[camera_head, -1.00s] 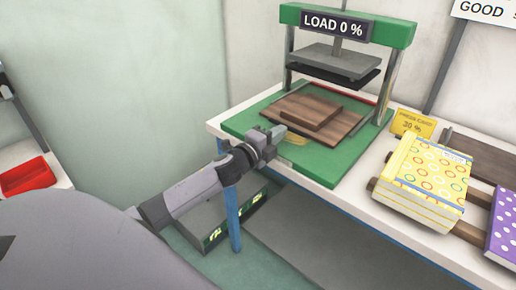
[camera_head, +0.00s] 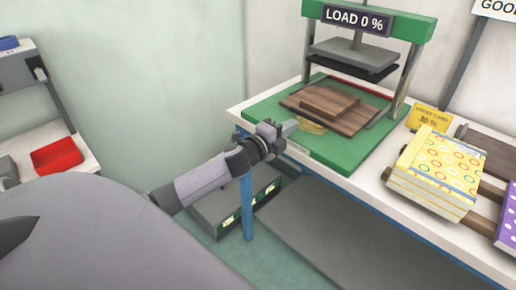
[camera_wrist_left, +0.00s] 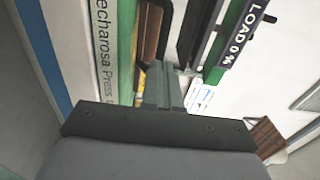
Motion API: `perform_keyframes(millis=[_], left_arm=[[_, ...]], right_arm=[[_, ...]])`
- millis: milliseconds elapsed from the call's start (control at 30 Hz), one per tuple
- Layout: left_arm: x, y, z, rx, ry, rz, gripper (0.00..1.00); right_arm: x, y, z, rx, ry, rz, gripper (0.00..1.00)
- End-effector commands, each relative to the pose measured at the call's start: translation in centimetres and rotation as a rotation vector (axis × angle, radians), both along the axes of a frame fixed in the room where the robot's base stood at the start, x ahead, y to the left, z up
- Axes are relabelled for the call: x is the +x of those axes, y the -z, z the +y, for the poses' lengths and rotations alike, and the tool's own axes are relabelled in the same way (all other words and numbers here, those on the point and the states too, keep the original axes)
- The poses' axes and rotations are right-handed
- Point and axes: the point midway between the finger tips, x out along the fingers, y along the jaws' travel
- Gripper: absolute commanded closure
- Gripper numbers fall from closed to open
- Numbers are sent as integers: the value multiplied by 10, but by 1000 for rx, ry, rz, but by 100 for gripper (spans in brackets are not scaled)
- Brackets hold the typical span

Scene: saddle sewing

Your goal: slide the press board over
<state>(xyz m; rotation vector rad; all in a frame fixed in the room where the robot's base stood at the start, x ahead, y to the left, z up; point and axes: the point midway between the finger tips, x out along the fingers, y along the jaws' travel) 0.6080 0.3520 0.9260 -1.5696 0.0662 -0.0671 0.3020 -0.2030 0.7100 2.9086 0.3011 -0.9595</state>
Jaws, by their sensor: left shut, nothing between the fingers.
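The press board (camera_head: 347,118) is a brown wooden board lying on the green base (camera_head: 345,163) of the press, with a smaller brown block (camera_head: 330,102) on top. The dark press plate hangs above them, clear of the block. My left gripper (camera_head: 288,127) is shut and empty at the front left edge of the green base, a short way from the board and apart from it. Its closed fingers (camera_wrist_left: 163,86) show in the left wrist view, with a strip of brown wood (camera_wrist_left: 150,35) beyond them. My right gripper is not in view.
The press's green frame (camera_head: 368,20) carries a "LOAD 0 %" sign. Patterned books (camera_head: 435,175) and a yellow card (camera_head: 430,116) stand to the right on the white table. A red tray (camera_head: 57,155) sits far left.

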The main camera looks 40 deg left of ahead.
Motion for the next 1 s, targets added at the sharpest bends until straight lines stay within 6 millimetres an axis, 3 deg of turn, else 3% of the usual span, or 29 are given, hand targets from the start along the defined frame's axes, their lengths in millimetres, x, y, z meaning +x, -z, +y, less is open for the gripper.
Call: perform_keyframes(millis=[600, 1000], left_arm=[[-85, 2, 7, -1, 0, 2, 100], [-100, 0, 9, 0, 0, -1, 100]], right_arm=[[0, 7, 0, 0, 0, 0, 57], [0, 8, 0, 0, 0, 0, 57]])
